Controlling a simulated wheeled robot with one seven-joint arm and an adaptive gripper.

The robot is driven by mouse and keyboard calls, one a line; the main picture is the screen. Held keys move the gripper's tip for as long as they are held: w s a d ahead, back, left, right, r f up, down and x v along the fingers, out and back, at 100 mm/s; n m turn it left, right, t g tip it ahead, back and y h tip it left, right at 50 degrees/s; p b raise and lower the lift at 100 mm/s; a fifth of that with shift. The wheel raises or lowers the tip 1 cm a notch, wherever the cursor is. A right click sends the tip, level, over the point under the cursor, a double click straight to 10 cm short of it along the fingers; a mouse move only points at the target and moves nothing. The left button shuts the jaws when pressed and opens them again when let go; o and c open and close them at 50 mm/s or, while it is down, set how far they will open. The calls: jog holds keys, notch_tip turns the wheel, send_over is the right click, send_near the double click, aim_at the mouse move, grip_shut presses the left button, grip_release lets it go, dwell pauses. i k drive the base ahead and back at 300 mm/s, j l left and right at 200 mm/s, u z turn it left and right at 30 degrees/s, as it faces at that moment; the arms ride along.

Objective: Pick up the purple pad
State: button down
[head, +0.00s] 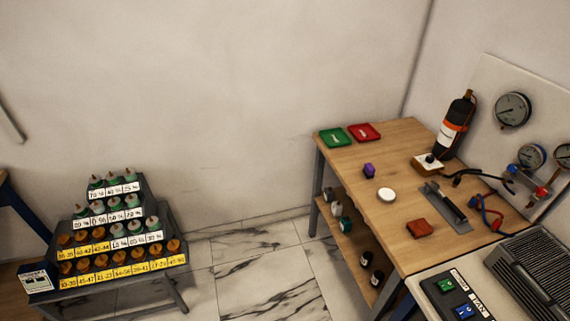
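The purple pad (369,171) is a small purple block on the wooden workbench (350,151), left of the bench's middle. It stands apart from the things around it, with bare wood on all sides. My gripper is not in the head view, so its state does not show.
A white round disc (386,195) and a reddish-brown block (419,228) lie nearer. Green (335,137) and red (364,132) trays sit at the far edge. A black cylinder (457,125), hoses and gauges (513,109) are at right. A stepped bottle rack (115,235) stands left, beyond open marble floor.

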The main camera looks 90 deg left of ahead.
aim_at(369, 170)
jog(key=u, duration=2.55)
jog(key=i+j, duration=0.15)
jog(key=i, duration=0.35)
jog(key=i+j, duration=0.2)
jog(key=i, duration=0.3)
jog(key=i+j+z, duration=0.1)
jog(key=i, duration=0.4)
jog(key=i+j, duration=0.25)
jog(key=i, duration=0.25)
jog(key=i+j, duration=0.2)
jog(key=i, duration=0.25)
jog(key=z, duration=0.05)
